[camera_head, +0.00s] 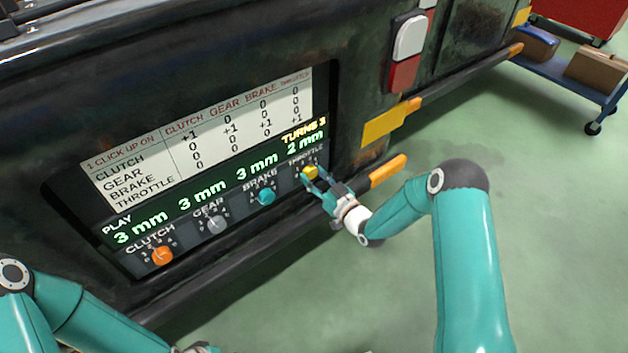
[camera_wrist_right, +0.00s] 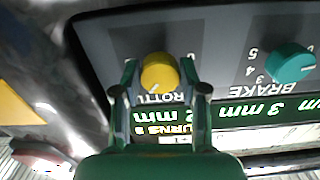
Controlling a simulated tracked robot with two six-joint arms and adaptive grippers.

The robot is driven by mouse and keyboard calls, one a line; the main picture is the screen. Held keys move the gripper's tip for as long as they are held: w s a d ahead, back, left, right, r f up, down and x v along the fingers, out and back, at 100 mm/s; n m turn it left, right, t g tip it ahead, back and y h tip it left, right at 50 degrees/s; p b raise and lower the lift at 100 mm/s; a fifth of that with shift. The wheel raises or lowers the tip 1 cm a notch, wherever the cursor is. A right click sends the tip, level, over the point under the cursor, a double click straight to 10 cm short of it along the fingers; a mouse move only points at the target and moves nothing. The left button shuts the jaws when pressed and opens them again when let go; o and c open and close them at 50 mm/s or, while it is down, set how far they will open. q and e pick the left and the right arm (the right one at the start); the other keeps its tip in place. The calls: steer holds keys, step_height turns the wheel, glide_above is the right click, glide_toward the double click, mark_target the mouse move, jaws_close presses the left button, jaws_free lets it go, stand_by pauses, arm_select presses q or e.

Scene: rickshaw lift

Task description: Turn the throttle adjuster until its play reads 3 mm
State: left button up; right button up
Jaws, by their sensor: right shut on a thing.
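The throttle adjuster, a yellow knob (camera_head: 310,171), is at the right end of the knob row on the dark panel. It shows large in the right wrist view (camera_wrist_right: 160,73). My right gripper (camera_head: 312,179) has its fingers on either side of this knob, shut on it; the fingers also show in the right wrist view (camera_wrist_right: 160,85). The lit display (camera_head: 215,185) reads 2 mm play for throttle and 3 mm each for clutch, gear and brake. It also shows TURNS 3. My left arm enters at the lower left; its gripper is out of the picture.
An orange clutch knob (camera_head: 162,255), a grey gear knob (camera_head: 216,225) and a teal brake knob (camera_head: 266,196) sit left of the throttle. A white click chart (camera_head: 200,135) is above. A dark bar (camera_head: 235,262) runs below the panel.

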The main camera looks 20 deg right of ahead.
steer(key=shift+f+m+b, duration=0.1)
steer(key=shift+m+b, duration=0.75)
steer(key=shift+m, duration=1.35)
steer(key=o, duration=1.1)
steer(key=shift+o, duration=0.2)
steer(key=v, duration=1.2)
steer(key=shift+a, duration=0.1)
